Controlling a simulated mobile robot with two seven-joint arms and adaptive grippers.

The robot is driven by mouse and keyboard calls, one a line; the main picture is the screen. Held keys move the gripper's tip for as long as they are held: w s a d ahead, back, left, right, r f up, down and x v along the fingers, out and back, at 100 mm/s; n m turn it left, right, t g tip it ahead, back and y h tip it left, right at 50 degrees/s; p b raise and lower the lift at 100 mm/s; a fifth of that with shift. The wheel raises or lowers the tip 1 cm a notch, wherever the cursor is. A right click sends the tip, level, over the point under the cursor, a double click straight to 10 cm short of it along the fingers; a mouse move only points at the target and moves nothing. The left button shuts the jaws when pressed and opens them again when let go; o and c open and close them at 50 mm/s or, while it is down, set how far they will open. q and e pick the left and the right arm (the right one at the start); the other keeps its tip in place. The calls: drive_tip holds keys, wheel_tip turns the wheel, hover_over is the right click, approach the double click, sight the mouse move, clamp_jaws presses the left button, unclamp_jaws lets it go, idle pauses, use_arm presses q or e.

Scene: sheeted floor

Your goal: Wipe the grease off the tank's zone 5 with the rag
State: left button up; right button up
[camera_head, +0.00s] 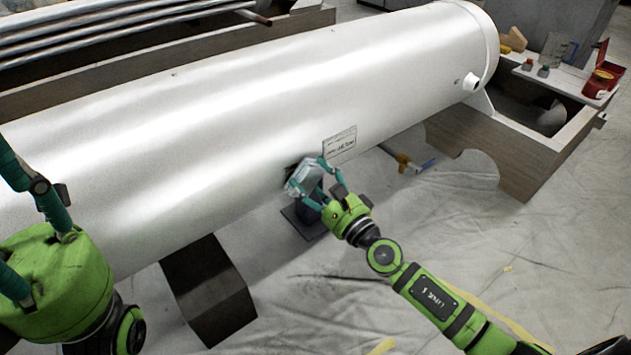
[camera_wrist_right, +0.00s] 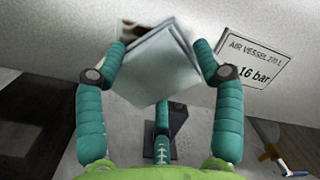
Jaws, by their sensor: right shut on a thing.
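The white tank (camera_head: 190,120) lies across the head view. My right gripper (camera_head: 316,176) is shut on a folded, pale grey rag (camera_head: 303,178) at the tank's lower near side, left of the label plate (camera_head: 340,144). In the right wrist view the rag (camera_wrist_right: 155,68) sits between the fingers, close to or against the tank wall. A dark greasy patch (camera_wrist_right: 128,32) shows past the rag's upper left edge; the rag hides the rest. My left gripper (camera_head: 45,205) is at the left edge, its fingertips cut off, away from the rag.
Brown supports (camera_head: 210,290) and a dark block (camera_head: 303,222) stand below the tank. Pipes (camera_head: 110,28) lie behind the tank.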

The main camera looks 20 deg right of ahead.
drive_tip(key=shift+w+a+r, duration=0.1)
drive_tip(key=shift+w+a, duration=0.05)
drive_tip(key=shift+w, duration=0.25)
drive_tip(key=shift+s+a, duration=0.1)
